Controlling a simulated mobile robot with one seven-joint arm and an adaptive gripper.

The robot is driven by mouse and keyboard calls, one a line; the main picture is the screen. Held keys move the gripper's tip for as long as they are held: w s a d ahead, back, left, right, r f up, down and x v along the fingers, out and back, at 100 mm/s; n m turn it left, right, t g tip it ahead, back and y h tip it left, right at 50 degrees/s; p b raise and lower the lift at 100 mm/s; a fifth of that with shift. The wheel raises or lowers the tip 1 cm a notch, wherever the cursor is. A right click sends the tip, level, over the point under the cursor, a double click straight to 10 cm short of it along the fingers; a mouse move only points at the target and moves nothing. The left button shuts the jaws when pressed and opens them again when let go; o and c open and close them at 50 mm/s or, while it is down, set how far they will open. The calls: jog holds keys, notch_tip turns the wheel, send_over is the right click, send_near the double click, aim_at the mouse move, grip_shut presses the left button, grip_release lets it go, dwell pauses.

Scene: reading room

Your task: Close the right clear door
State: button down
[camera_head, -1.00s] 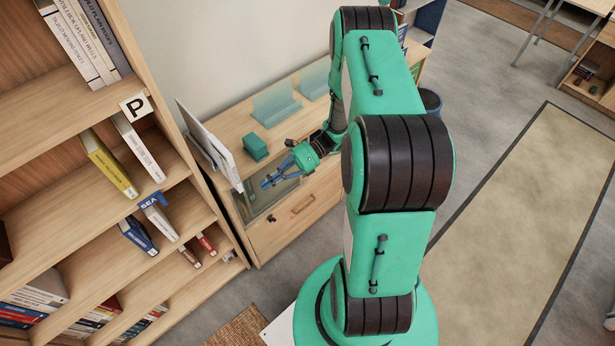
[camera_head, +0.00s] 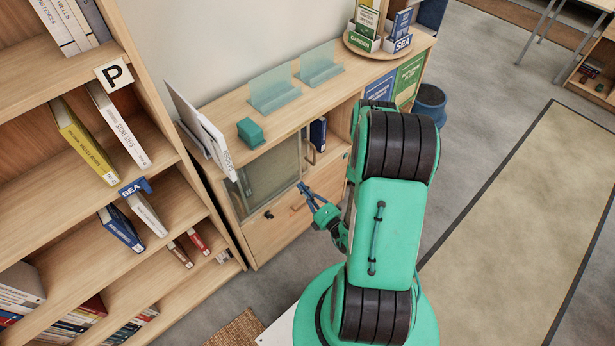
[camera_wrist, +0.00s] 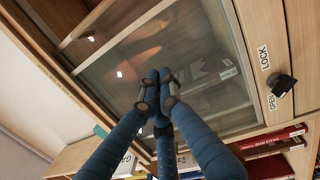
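The low wooden cabinet (camera_head: 218,197) has a clear pane (camera_head: 270,172) in its front, toward the left. A light vertical wooden strip (camera_head: 309,152) stands at the pane's right. Right of that, the bay looks uncovered, with a blue book (camera_head: 318,133) inside. I cannot tell whether two clear doors overlap at the left. My gripper (camera_head: 304,187) is in front of the cabinet, near the pane's lower right corner. In the wrist view, its blue fingers (camera_wrist: 158,77) come together at the tips, with nothing seen between them, over the clear pane (camera_wrist: 205,55). Contact cannot be told.
A black knob (camera_wrist: 283,86) with LOCK and OPEN labels sits on the cabinet front. A teal block (camera_head: 250,132) and clear stands (camera_head: 273,92) are on the top. A tall bookshelf (camera_head: 190,215) closes off the left. Open floor (camera_head: 490,130) lies to the right.

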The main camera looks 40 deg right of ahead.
aim_at(298, 169)
jog(key=s+f+h, duration=0.1)
jog(key=s+d+f+m+h, duration=0.1)
jog(key=d+f+g+h+b, duration=0.1)
jog(key=shift+s+d+f+m, duration=0.25)
jog(key=shift+s+f+m, duration=0.1)
jog(key=shift+s+m, duration=0.05)
jog(key=shift+w, duration=0.1)
jog(key=x, duration=0.3)
jog(key=b+x, duration=0.1)
jog(key=x, duration=0.6)
jog(key=shift+d+b, duration=0.3)
jog(key=shift+b, duration=0.1)
jog(key=shift+d+r, duration=0.2)
jog(key=shift+d, duration=0.6)
jog(key=shift+d+r, duration=0.15)
jog(key=shift+d, duration=0.65)
